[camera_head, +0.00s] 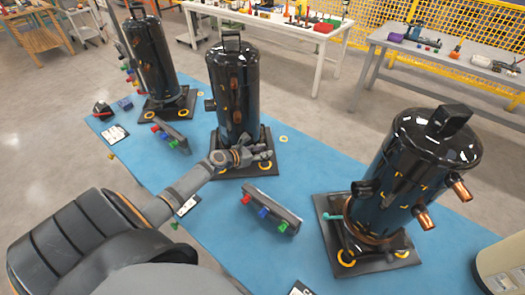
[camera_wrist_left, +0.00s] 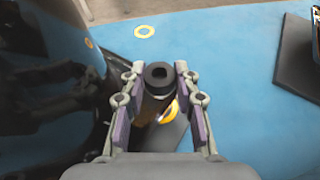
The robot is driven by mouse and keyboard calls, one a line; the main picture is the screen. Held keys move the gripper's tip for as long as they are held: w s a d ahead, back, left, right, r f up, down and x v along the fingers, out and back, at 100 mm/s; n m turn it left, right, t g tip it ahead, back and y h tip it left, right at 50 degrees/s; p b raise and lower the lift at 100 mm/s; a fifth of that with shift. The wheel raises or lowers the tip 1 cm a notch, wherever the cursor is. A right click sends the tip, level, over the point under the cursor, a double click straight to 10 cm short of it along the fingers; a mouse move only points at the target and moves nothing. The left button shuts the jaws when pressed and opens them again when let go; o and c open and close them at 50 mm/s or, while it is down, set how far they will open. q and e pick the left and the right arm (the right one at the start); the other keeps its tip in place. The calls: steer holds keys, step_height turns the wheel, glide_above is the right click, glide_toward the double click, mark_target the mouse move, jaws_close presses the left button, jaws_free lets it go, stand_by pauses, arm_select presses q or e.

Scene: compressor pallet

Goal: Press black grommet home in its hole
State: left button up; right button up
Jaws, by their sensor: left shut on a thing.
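My left gripper (camera_head: 264,156) reaches in low beside the middle black compressor (camera_head: 238,95), over the right side of its dark base plate (camera_head: 240,172). In the left wrist view the gripper (camera_wrist_left: 158,88) is shut on the black grommet (camera_wrist_left: 159,76), a short dark cylinder with a hole in its top, standing between the two fingers. A yellow ring (camera_wrist_left: 172,113) on the plate shows partly behind the grommet. The hole itself is hidden, and I cannot tell whether the grommet touches the plate. My right gripper is in neither view.
Another compressor (camera_head: 400,170) stands at right and one (camera_head: 152,60) at back left, all on a blue mat (camera_head: 215,235). A rack with coloured parts (camera_head: 270,211) lies in front of the middle one. The compressor body is close on the gripper's left in the wrist view.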

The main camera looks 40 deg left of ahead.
arm_select(q)
steer(key=shift+f+b, duration=1.2)
steer(key=shift+f, duration=0.2)
steer(key=o, duration=0.9)
steer(key=shift+o, duration=0.2)
steer(key=shift+s, duration=0.15)
steer(key=v, duration=0.7)
steer(key=shift+s+r, duration=0.1)
steer(key=shift+r, duration=0.05)
